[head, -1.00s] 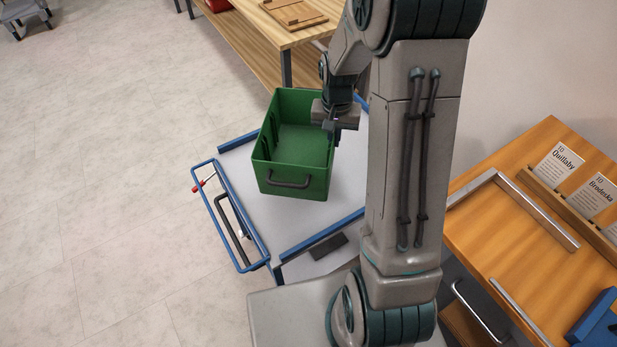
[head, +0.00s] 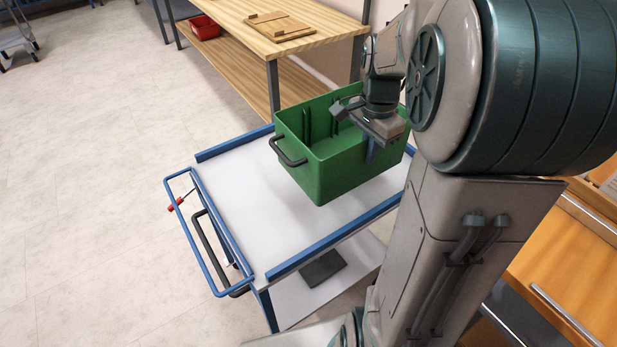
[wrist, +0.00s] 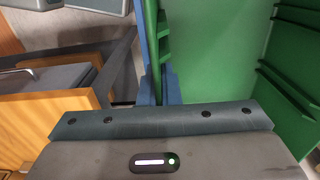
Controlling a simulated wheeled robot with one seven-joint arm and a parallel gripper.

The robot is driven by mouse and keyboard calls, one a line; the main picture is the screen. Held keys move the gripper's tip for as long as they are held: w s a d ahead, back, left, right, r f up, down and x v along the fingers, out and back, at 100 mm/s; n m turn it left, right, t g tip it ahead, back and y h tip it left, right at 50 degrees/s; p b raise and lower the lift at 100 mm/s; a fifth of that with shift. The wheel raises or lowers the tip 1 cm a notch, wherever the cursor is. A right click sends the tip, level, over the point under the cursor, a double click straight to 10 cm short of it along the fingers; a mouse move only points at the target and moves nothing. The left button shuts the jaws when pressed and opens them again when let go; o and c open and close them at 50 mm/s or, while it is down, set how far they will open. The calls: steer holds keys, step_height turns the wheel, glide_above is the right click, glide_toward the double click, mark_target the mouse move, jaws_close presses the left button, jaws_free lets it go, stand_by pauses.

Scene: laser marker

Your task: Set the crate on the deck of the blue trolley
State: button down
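The green crate (head: 345,172) is upright and empty as far as I can see, over the right part of the blue trolley's pale deck (head: 245,205). It appears to hang a little above the deck; its contact with the deck cannot be made out for certain. A dark handle (head: 287,152) is on its left end. My gripper (head: 372,145) is shut on the crate's near right wall, pointing down. In the wrist view, the crate's green wall (wrist: 153,45) runs between the fingers, with the crate's inside to the right.
Blue rails edge the deck, such as the near rail (head: 330,238). A blue push handle (head: 195,240) is at the trolley's left. A wooden bench (head: 270,40) stands close behind. The deck's left part is bare. An orange wooden desk (head: 570,265) is at the right.

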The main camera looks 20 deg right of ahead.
mark_target(322, 157)
steer(key=w+a+f, duration=0.4)
steer(key=a, duration=0.1)
steer(key=w+a+f, duration=0.2)
steer(key=a, duration=0.1)
steer(key=shift+w+f, duration=0.1)
steer(key=shift+w, duration=0.3)
steer(key=shift+f+b, duration=0.3)
steer(key=shift+f, duration=1.8)
steer(key=shift+f, duration=0.15)
steer(key=c, duration=1.6)
jaws_free()
steer(key=shift+c, duration=0.2)
